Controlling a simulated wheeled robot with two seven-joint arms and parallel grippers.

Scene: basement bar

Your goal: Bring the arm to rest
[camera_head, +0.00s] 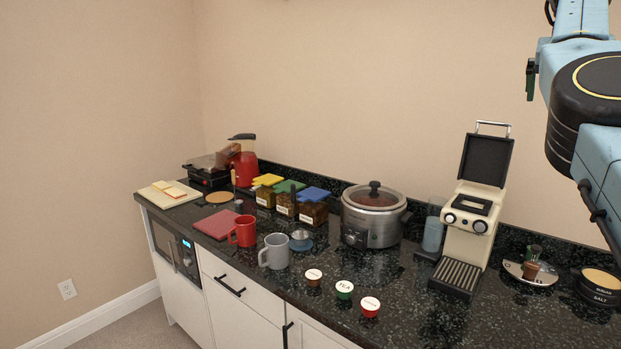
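My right arm comes in at the right edge of the head view, with pale blue links and a large black joint. It is raised above the right part of the counter and runs out of the top of the picture. Its gripper is out of the frame, so I cannot see its fingers or whether it holds anything. My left arm and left gripper do not show at all.
The black counter (414,314) holds a cream coffee machine (467,222) with its lid up, a slow cooker (372,216), a red mug (243,231), a grey mug (275,251), three capsules including a green one (344,289), and a saucer (516,270). Bare counter lies at front right.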

